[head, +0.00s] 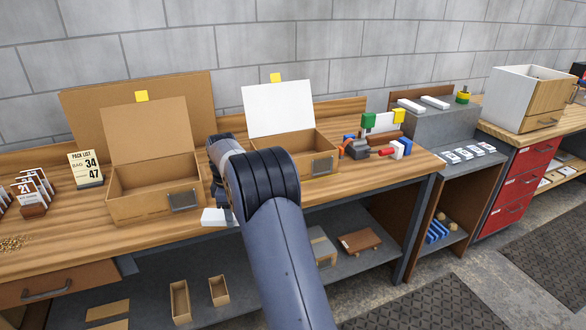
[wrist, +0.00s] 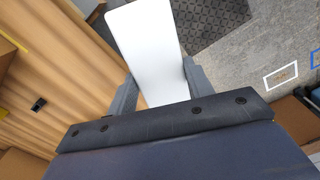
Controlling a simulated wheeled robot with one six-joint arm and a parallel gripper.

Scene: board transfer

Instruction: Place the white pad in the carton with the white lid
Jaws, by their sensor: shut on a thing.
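My gripper (wrist: 160,90) is shut on the white pad (wrist: 147,40), which sticks out beyond the two grey fingers in the wrist view. In the head view the white pad (head: 214,216) shows at the bench's front edge, between the two cartons and nearer to me. The carton with the white lid (head: 309,141) stands open on the bench, its white lid (head: 279,108) upright at the back with a yellow tab. My arm covers its front left part, and its inside shows only in part. My gripper is in front and to the left of it.
A carton with a brown lid (head: 155,186) stands open to the left. A pack list sign (head: 86,169) reads 34 and 47. Coloured blocks and tools (head: 376,147) lie right of the white-lidded carton. A grey stand (head: 440,128) holds more white pieces.

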